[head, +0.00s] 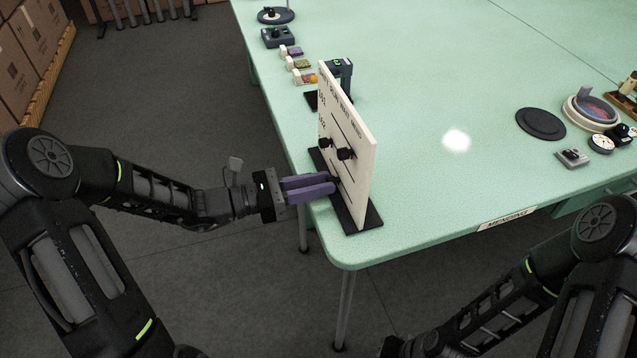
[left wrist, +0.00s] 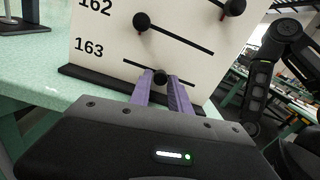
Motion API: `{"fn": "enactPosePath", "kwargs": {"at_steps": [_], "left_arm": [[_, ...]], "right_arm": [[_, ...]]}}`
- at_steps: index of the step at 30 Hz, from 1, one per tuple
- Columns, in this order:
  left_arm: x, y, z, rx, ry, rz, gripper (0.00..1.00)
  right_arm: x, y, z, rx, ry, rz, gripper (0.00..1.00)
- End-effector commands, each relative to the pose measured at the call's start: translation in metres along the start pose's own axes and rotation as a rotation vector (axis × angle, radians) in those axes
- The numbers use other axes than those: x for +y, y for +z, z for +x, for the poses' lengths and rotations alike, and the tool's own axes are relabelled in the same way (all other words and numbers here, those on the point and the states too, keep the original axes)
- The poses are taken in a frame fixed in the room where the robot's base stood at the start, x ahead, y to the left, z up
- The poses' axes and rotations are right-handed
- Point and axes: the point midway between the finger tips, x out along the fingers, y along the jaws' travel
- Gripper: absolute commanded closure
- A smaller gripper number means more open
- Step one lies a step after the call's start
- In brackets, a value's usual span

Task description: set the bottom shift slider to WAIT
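A white upright board (head: 353,135) with dark printed headings and row labels stands on a black base near the table's left corner. It has slots with black slider knobs. In the left wrist view, the bottom slider knob (left wrist: 160,77) sits around the middle of the slot beside the label 163. The purple fingers of my left gripper (head: 330,185) reach the board's lower part. In the left wrist view, my left gripper (left wrist: 161,86) has its close-set fingertips on either side of that knob, seemingly closed on it. The headings are outside this view, so the knob's setting cannot be read there.
Two higher slider knobs (head: 346,154) sit just above my left fingers. A dark device (head: 341,72) stands behind the board. A black disc (head: 540,123) and a round tray (head: 591,112) lie at right. The table's middle is clear.

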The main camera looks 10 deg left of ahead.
Motion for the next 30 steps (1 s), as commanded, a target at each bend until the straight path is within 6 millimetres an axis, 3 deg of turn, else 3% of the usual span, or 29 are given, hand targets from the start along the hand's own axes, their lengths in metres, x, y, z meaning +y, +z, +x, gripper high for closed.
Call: {"fn": "enactPosePath", "kwargs": {"at_steps": [6, 17, 30], "left_arm": [[0.0, 0.0, 0.0, 0.0, 0.0, 0.0, 0.59], [0.0, 0.0, -0.005, -0.001, 0.001, 0.0, 0.59], [0.001, 0.0, -0.069, 0.0, 0.003, 0.0, 0.59]], "right_arm": [[0.0, 0.0, 0.0, 0.0, 0.0, 0.0, 1.0], [0.0, 0.0, 0.0, 0.0, 0.0, 0.0, 1.0], [0.0, 0.0, 0.001, 0.0, 0.0, 0.0, 1.0]]}}
